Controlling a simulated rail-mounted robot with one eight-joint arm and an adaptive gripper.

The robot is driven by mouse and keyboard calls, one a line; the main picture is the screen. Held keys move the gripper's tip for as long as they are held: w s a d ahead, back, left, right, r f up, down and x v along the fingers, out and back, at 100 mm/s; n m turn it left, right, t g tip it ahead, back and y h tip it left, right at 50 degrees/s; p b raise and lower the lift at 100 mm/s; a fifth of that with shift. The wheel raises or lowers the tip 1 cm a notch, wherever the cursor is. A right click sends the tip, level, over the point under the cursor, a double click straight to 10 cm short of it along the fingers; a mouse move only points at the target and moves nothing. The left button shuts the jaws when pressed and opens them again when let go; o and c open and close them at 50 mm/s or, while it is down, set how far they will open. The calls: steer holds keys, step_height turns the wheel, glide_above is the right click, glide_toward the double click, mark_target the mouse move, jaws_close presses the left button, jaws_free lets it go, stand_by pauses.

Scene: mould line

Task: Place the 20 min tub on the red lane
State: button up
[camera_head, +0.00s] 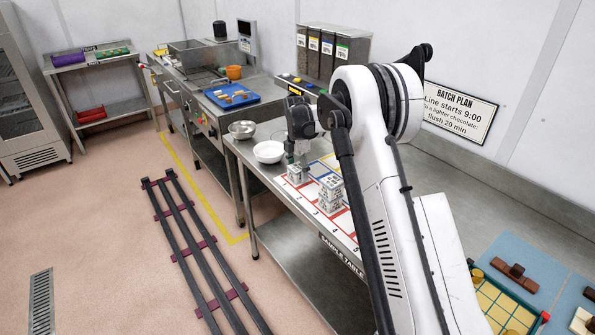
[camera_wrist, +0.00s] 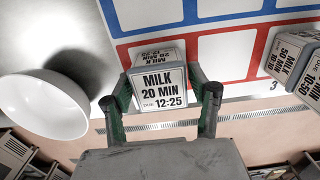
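The 20 min tub (camera_wrist: 158,88), a small grey-white tub labelled MILK 20 MIN, DUE 12:25, is upright between the two fingers of my gripper (camera_wrist: 160,85) in the wrist view. The fingers appear to press on its two sides. In the head view my gripper (camera_head: 298,158) is over the near left part of the lane board, and the tub shows small below it (camera_head: 296,174). The red lane outline (camera_wrist: 262,60) runs behind and right of the tub, with a blue outline (camera_wrist: 205,22) beyond it. I cannot tell whether the tub touches the board.
A white bowl (camera_wrist: 38,105) stands close left of the tub; it also shows in the head view (camera_head: 269,152). Other milk tubs (camera_wrist: 292,58) stand to the right, stacked in the head view (camera_head: 330,190). A metal bowl (camera_head: 242,129) is farther left.

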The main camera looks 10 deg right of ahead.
mark_target(298, 167)
steer(key=shift+o, duration=0.6)
steer(key=shift+r, duration=0.1)
steer(key=shift+r, duration=0.15)
step_height(298, 167, up, 12)
steer(key=s+r+m+t, duration=0.2)
steer(key=s+r+m, duration=0.3)
steer(key=s+r, duration=0.45)
steer(key=s+r+m+t, duration=0.1)
steer(key=s+r+m, duration=0.5)
steer(key=s, duration=0.7)
steer(key=s+f+m+t, duration=0.1)
steer(key=s+m, duration=0.3)
steer(key=s, duration=0.4)
steer(key=s+f+m+t, duration=0.1)
steer(key=s+f+m, duration=0.2)
steer(key=s, duration=0.6)
steer(key=s+f+m+t, duration=0.2)
steer(key=s+f+m, duration=0.1)
steer(key=s, duration=0.6)
steer(key=shift+f+m+b, duration=0.3)
steer(key=shift+f+m, duration=0.05)
steer(key=shift+m, duration=0.45)
steer(key=shift+f, duration=0.1)
